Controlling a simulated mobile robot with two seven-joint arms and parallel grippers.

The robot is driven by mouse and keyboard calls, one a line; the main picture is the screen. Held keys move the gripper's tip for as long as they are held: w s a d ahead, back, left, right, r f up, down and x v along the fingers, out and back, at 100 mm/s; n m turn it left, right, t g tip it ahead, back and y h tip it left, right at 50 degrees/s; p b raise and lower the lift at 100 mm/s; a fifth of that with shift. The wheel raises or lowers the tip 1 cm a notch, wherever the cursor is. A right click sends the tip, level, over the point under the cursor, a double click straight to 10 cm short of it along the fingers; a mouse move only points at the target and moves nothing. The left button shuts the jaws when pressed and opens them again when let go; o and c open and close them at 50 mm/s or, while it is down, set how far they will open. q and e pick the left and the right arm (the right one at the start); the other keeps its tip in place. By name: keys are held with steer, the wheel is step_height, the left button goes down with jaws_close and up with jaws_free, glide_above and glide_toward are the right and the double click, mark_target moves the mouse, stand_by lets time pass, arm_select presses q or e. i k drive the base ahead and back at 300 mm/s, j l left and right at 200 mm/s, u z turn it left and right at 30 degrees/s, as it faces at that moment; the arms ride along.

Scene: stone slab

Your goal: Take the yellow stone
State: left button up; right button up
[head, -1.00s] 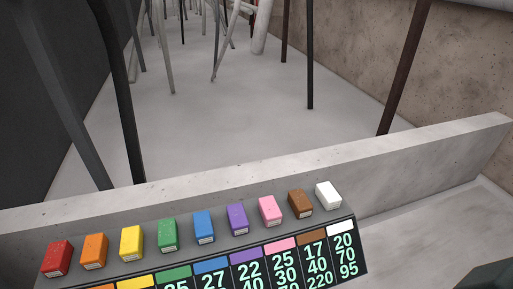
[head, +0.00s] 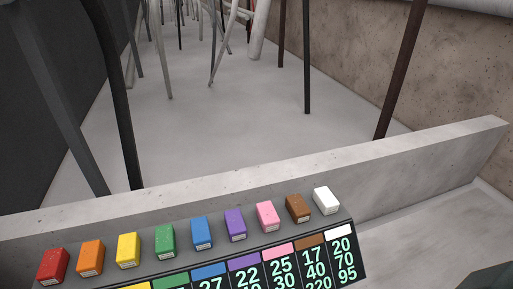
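The yellow stone (head: 129,249) is a small block with a pale label on its front face. It stands in a slanting row of coloured stones on a dark ledge, third from the left. The orange stone (head: 91,257) is to its left and the green stone (head: 165,241) to its right, each with a small gap. Neither of my grippers can be made out.
The red stone (head: 53,266) is at the row's left end and the white stone (head: 326,200) at its right end. A number board (head: 245,275) with coloured headers is in front. A low concrete wall (head: 420,151) runs behind. Dark poles (head: 307,60) stand beyond on open grey floor.

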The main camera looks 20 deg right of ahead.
mark_target(128, 252)
steer(key=i+j, duration=0.2)
steer(key=i, duration=0.2)
steer(key=i+j, duration=0.15)
steer(key=i, duration=0.25)
steer(key=i+j, duration=0.2)
steer(key=i, duration=0.2)
steer(key=k+u, duration=0.05)
